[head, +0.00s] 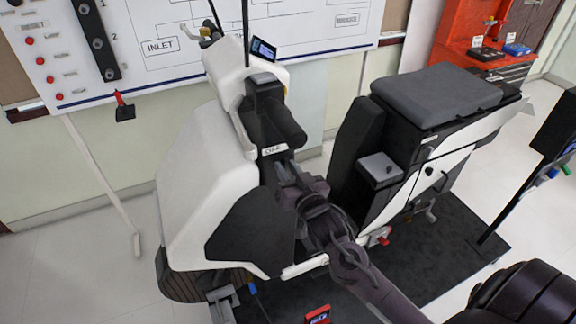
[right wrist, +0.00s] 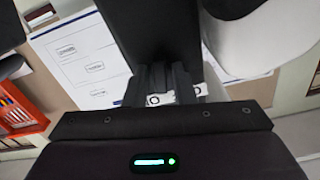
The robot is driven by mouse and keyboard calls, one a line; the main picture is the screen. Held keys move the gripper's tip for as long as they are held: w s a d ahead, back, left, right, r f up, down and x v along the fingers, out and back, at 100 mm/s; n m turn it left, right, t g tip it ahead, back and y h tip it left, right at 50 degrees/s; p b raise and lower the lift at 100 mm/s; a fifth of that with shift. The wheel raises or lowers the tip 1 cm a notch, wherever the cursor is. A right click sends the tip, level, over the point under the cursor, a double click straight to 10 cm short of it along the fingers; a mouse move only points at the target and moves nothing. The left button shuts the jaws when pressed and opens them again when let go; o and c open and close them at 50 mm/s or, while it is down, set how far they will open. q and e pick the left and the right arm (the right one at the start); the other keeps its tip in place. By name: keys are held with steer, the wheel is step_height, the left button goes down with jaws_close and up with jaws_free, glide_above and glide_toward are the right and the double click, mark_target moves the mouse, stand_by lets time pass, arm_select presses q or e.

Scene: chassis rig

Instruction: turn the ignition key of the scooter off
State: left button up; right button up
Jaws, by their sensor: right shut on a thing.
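The white and black scooter (head: 205,170) stands with its front part to the left and its seat (head: 435,95) to the right. My right gripper (head: 283,166) reaches in at the dark inner side of the front part, just below a small white lettered label (head: 273,150). In the right wrist view its fingers (right wrist: 172,82) are close together against the dark panel, shut on the ignition key. The key itself is hidden between the fingers, so its angle cannot be told. My left gripper is not in view.
A whiteboard (head: 200,45) with diagrams hangs behind the scooter. A red tool cabinet (head: 455,40) stands at the back right. A black stand (head: 555,125) is at the right edge.

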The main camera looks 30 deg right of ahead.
steer(key=shift+n+p, duration=0.35)
steer(key=shift+n, duration=0.65)
steer(key=o, duration=0.7)
steer(key=shift+o, duration=0.2)
steer(key=s+b, duration=0.2)
steer(key=s, duration=0.5)
steer(key=shift+s+a, duration=0.2)
steer(key=shift+s, duration=0.2)
